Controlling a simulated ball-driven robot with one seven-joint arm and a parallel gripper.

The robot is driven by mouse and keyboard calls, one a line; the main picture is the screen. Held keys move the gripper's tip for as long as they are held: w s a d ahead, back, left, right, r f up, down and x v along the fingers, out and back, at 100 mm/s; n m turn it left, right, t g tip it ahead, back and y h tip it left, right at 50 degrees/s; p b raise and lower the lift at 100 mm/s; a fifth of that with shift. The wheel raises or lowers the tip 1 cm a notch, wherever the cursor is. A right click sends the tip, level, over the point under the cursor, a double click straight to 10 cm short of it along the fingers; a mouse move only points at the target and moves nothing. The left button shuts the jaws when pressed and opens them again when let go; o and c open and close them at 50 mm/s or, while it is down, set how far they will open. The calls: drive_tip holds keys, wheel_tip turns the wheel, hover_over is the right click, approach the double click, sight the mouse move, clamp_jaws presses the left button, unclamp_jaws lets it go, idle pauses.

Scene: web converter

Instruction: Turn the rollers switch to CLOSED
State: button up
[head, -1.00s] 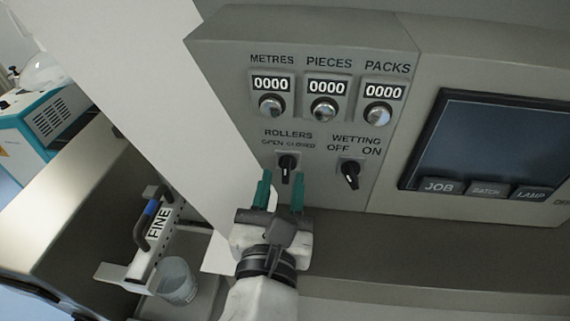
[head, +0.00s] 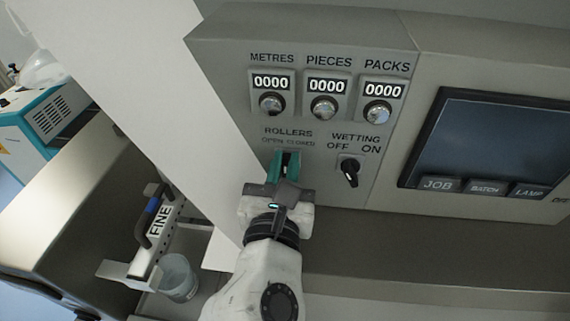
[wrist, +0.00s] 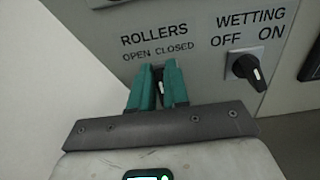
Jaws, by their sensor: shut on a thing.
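The rollers switch (head: 286,162) is a black knob under the words ROLLERS, OPEN and CLOSED on the grey panel. My gripper (head: 284,166) has its two green fingers on either side of the knob and is shut on it. In the wrist view the knob (wrist: 164,90) shows as a dark strip between the fingers (wrist: 157,85). Most of the knob is hidden by the fingers, so I cannot tell exactly which way it points.
The wetting switch (head: 350,172), a black knob, is close on the right. Three counters with round knobs (head: 323,107) sit above. A dark screen (head: 485,140) with buttons is at right. A white sheet (head: 140,90) runs along the left.

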drive_tip(key=shift+m, duration=0.3)
clamp_jaws()
drive_tip(key=shift+d+f+m+p, duration=0.1)
drive_tip(key=shift+d+m+p, duration=0.15)
drive_tip(key=shift+m, duration=1.1)
drive_tip(key=shift+d+m+p, duration=0.15)
drive_tip(key=shift+d+m, duration=0.1)
drive_tip(key=shift+m, duration=1.1)
drive_tip(key=o, duration=0.6)
unclamp_jaws()
drive_tip(key=shift+o, duration=0.2)
drive_tip(key=s+b, duration=0.1)
drive_tip(key=s, duration=0.9)
drive_tip(key=shift+s+a, duration=0.15)
drive_tip(key=shift+s, duration=0.2)
